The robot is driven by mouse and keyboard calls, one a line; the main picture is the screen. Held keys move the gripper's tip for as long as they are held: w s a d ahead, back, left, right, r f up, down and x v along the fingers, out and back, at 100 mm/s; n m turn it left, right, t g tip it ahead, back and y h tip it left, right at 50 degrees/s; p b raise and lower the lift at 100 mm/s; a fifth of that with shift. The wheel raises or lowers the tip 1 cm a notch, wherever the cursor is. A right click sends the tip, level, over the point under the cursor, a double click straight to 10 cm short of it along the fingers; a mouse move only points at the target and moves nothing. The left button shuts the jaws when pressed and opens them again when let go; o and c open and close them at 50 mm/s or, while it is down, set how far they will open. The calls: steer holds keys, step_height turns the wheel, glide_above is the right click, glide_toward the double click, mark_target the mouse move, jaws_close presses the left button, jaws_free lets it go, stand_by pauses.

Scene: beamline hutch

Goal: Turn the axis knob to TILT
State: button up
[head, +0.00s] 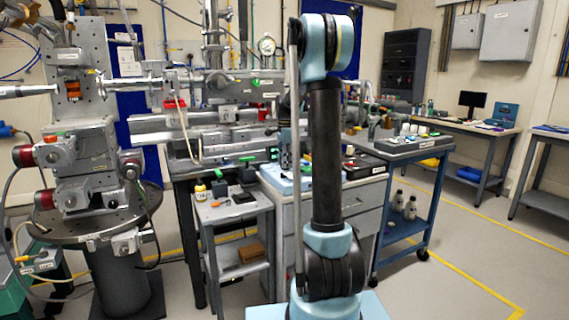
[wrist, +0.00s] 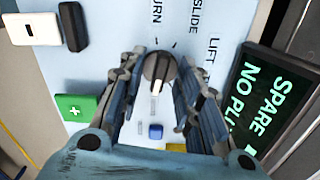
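The axis knob (wrist: 158,68) is a round dark knob with a grey ridge on a pale blue panel (wrist: 105,45). In the wrist view the words SLIDE and LIFT and part of a word ending in URN stand around its far side. I see no TILT label. My gripper (wrist: 161,66) has one finger on each side of the knob, with narrow gaps that look open. Contact is hard to make out. In the head view my arm hides most of the panel and the knob.
A blue button (wrist: 155,131) sits below the knob. In the head view, a small cart (head: 235,212) stands left of my arm.

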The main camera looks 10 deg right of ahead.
steer(key=shift+c, duration=0.6)
jaws_close()
steer(key=n, duration=0.4)
steer(key=shift+w, duration=0.1)
steer(key=n, duration=0.3)
steer(key=shift+n, duration=0.3)
steer(key=n, duration=0.4)
steer(key=shift+n, duration=2)
